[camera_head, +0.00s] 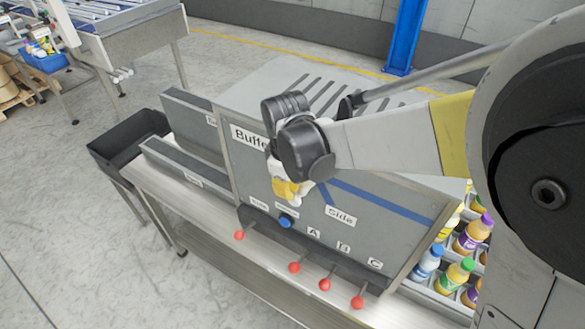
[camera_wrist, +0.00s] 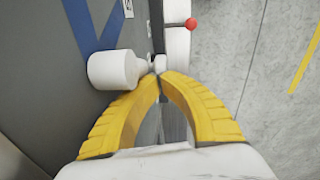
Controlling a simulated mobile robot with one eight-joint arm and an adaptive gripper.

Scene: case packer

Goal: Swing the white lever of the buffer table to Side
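The white lever (camera_wrist: 115,70) shows in the wrist view as a thick white cylinder with a narrower neck, in front of the grey panel with blue stripes. My gripper (camera_wrist: 160,75) has its yellow fingertips together, just beside the lever's neck. The thick end is left of the fingers, not between them. I cannot tell whether the fingertips touch the lever. In the head view, my gripper (camera_head: 287,190) is at the front panel of the buffer table (camera_head: 240,165), up and left of the "Side" label (camera_head: 340,217). The lever cannot be clearly made out there.
A blue knob (camera_head: 286,221) sits below my gripper, and several red-tipped levers (camera_head: 294,267) stick out along the lower front. A crate of bottles (camera_head: 440,300) stands at the right. A dark bin (camera_head: 128,140) is at the left. Open floor (camera_head: 60,220) lies in front.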

